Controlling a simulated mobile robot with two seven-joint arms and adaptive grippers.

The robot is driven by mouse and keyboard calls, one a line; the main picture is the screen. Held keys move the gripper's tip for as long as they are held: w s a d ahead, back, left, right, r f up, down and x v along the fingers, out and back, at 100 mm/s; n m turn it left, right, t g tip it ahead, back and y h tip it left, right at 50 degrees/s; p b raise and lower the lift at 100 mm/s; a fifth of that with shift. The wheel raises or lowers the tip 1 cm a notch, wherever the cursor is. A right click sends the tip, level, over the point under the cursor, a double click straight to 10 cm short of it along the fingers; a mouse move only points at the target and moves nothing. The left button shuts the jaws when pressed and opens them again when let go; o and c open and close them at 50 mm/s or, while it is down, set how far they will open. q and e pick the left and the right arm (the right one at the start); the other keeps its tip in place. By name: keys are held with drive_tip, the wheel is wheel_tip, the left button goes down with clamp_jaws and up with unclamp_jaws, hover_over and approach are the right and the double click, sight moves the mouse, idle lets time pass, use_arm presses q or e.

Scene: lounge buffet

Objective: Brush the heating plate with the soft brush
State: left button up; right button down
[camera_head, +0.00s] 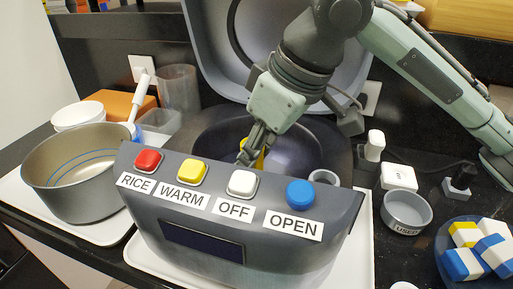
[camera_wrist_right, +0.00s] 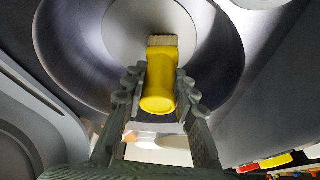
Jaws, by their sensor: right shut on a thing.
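The grey rice cooker (camera_head: 185,235) stands with its lid (camera_head: 215,50) up. My right gripper (camera_head: 250,152) reaches down into its open well (camera_head: 300,145). It is shut on the soft brush, whose yellow handle (camera_wrist_right: 160,82) lies between the fingers (camera_wrist_right: 160,95) in the right wrist view. Its pale bristles (camera_wrist_right: 162,40) point at the light round heating plate (camera_wrist_right: 125,30) and overlap it in that view. I cannot tell whether they touch it. In the head view only a bit of the brush (camera_head: 259,160) shows; the plate is hidden. My left gripper is not in view.
At right are a grey bowl (camera_head: 406,212) labelled USED and a blue bowl (camera_head: 447,252) of blocks. The cooker's buttons line its front edge.

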drive_tip(key=shift+s+a, duration=0.1)
drive_tip(key=shift+s, duration=0.3)
drive_tip(key=shift+w, duration=0.1)
drive_tip(key=shift+w+d+f, duration=0.1)
drive_tip(key=shift+w+d, duration=0.15)
drive_tip(key=shift+w, duration=0.4)
drive_tip(key=shift+w+d, duration=0.2)
drive_tip(key=shift+w, duration=0.4)
drive_tip(key=shift+s, duration=0.1)
drive_tip(key=shift+s+a, duration=0.25)
drive_tip(key=shift+s, duration=0.4)
drive_tip(key=shift+s+a, duration=0.2)
drive_tip(key=shift+s, duration=0.4)
drive_tip(key=shift+w, duration=0.1)
